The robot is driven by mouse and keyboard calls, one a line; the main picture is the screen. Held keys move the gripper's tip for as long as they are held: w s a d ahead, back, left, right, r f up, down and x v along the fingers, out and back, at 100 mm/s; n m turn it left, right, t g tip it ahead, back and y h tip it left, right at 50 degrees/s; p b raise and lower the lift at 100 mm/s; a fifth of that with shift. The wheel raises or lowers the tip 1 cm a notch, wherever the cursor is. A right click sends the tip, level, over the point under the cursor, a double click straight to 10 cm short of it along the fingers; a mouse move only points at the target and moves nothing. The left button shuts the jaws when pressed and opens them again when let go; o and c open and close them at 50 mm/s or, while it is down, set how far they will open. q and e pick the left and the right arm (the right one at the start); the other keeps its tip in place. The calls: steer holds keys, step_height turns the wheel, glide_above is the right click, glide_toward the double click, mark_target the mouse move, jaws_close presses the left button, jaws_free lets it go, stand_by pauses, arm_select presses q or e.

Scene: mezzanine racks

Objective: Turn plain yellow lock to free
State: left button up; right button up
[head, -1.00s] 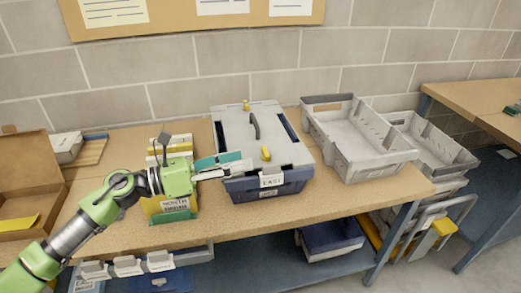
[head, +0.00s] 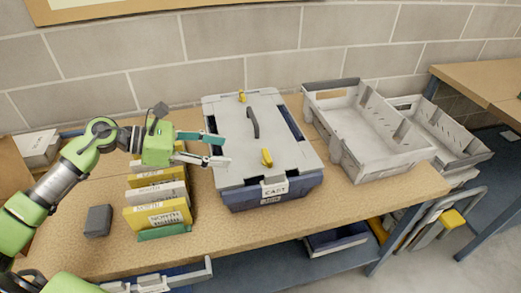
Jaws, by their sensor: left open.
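A dark blue box with a light grey lid (head: 232,125) stands on the workbench. A yellow lock (head: 267,157) sits at the lid's near edge, above a white label reading CAST. A second yellow lock (head: 241,97) sits at the far edge. I cannot tell from here which lock is the plain one, or whether either is turned. A dark handle (head: 253,123) lies between them. My left gripper (head: 225,150) is open and empty, its fingers pointing right over the lid's left side, short of the near lock. My right gripper is not in view.
Yellow and white labelled boxes (head: 158,215) stand in a row left of the lidded box, below my left gripper. A small dark grey block (head: 98,221) lies farther left. Empty grey crates (head: 365,135) stand close on the right. A block wall is behind.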

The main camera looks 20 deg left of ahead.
mark_target(264, 156)
arm_select(q)
steer(key=p+x, duration=0.1)
steer(key=x, duration=0.2)
steer(key=p+x, duration=0.1)
steer(key=x, duration=0.3)
steer(key=p+x, duration=0.1)
steer(key=x, duration=0.3)
steer(key=shift+d+r+p, duration=0.1)
steer(key=shift+r+p, duration=0.15)
steer(key=shift+p, duration=0.05)
steer(key=shift+w+d+f, duration=0.4)
steer(key=shift+d+f, duration=0.05)
steer(key=c, duration=1.3)
steer(key=shift+c, duration=0.2)
